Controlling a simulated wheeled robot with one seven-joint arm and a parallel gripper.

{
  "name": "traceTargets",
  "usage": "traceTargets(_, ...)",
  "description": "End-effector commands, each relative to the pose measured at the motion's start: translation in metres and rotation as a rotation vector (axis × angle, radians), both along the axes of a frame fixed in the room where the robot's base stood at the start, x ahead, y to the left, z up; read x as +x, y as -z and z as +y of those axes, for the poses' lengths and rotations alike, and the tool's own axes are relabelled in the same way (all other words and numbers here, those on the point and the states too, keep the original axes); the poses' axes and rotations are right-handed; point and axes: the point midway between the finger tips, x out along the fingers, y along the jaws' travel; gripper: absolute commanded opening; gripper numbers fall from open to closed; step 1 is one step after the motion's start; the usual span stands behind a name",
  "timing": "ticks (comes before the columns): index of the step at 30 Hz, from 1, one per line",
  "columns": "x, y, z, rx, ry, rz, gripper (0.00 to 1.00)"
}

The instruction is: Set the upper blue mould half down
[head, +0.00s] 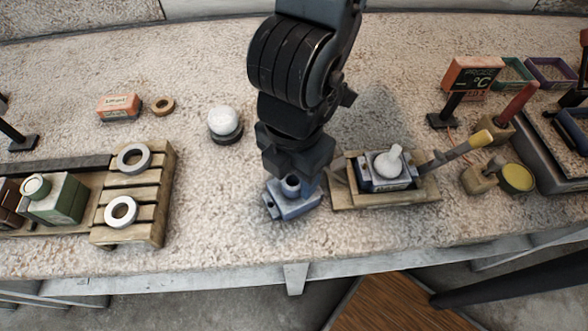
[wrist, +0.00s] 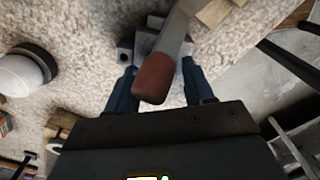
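The upper blue mould half (head: 290,207) is at the bench's front, left of the wooden tray, with its round neck on top. I cannot tell whether it touches the bench. My gripper (head: 294,178) is directly over it, pointing down. In the wrist view my two fingers (wrist: 158,84) stand apart, with grey block parts (wrist: 125,50) near their tips. A red-brown handle (wrist: 152,78) hides the space between them, so I cannot see whether they clasp the mould half. The other mould half (head: 372,186) sits in the wooden tray with a white plaster piece (head: 388,165) on it.
The wooden tray (head: 400,200) is close on the right, with a yellow-handled tool (head: 455,150) across it. A slatted wooden stand (head: 150,190) with grey rings is left. A white sphere (head: 222,120) on a dark base stands behind left. Bare bench lies between stand and mould half.

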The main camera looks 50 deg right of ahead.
Motion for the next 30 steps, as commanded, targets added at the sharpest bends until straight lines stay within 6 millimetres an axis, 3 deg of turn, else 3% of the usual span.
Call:
traceTargets(3, 0.000, 0.000, 0.000, 0.000, 0.000, 0.000, 0.63)
traceTargets(13, 0.000, -0.005, 0.000, 0.000, 0.000, 0.000, 0.63)
traceTargets(30, 0.000, -0.104, 0.000, -0.001, 0.000, -0.001, 0.63)
